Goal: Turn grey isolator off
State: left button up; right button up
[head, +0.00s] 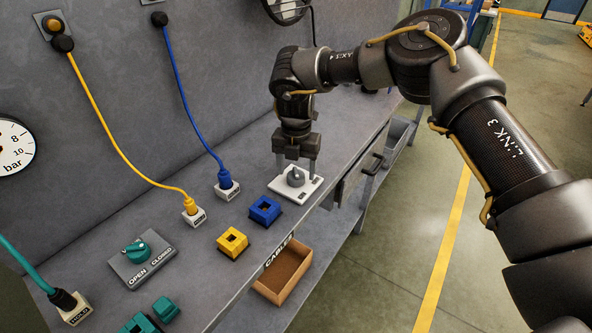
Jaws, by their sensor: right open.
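The grey isolator is a round grey knob (295,176) on a white plate (311,188) at the right part of the grey bench. My right gripper (296,172) points straight down over the knob, with one finger at each side of it. The fingers are apart; whether they touch the knob I cannot tell. The small labels on the white plate are too small to read. My left gripper is not in this view.
A teal knob (136,249) sits on a grey OPEN/CLOSED plate (163,260). Yellow (233,243) and blue (264,211) sockets stand near the front edge. Yellow, blue and teal cables (30,262) end in HOLD blocks. A CABLE bin (283,277) is below.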

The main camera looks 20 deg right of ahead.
jog(key=shift+f, duration=0.85)
jog(key=c, duration=1)
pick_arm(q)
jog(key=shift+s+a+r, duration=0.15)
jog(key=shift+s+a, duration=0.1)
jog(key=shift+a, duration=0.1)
